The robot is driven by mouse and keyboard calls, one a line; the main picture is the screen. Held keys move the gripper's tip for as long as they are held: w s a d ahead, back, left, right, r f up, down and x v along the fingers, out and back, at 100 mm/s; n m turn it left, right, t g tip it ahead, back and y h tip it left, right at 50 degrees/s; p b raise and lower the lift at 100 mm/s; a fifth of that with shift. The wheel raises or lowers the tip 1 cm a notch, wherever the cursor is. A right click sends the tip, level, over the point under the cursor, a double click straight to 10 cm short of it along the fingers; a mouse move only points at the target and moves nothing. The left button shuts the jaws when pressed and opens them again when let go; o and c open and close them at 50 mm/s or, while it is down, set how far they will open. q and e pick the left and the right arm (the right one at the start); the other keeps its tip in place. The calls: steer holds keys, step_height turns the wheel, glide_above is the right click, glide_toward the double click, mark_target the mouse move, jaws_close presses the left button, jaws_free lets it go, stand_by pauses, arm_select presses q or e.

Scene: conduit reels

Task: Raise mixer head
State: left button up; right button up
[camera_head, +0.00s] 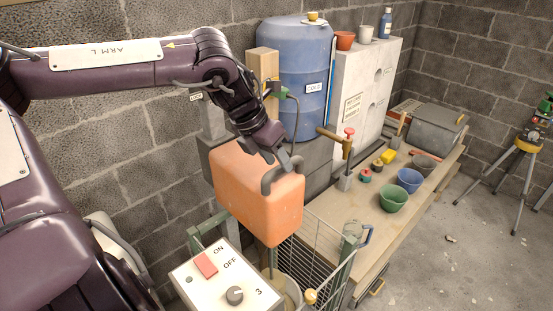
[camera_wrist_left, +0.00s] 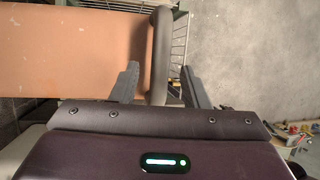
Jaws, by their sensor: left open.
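The mixer head (camera_head: 238,185) is an orange box with a dark grey curved handle (camera_head: 268,183) on its front end. It sits above a wire guard (camera_head: 322,240) and a partly hidden bowl (camera_head: 293,290). My left gripper (camera_head: 283,160) is at the handle, coming from above and behind. In the left wrist view the handle (camera_wrist_left: 159,50) stands between the two open fingers (camera_wrist_left: 160,86), closer to the left finger. I cannot tell whether a finger touches it. The orange head (camera_wrist_left: 70,50) fills the left of that view. My right gripper is not in view.
A control panel (camera_head: 228,280) with a red switch and a knob is in front of the head. A blue drum (camera_head: 295,75) stands behind. A workbench (camera_head: 345,205) with pots (camera_head: 393,199) and small items runs right. Open floor (camera_head: 440,255) and a tripod (camera_head: 525,145) lie further right.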

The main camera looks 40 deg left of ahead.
arm_select(q)
steer(key=b+v, duration=0.2)
steer(key=v, duration=0.5)
steer(key=shift+r, duration=0.2)
steer(key=shift+s, duration=0.1)
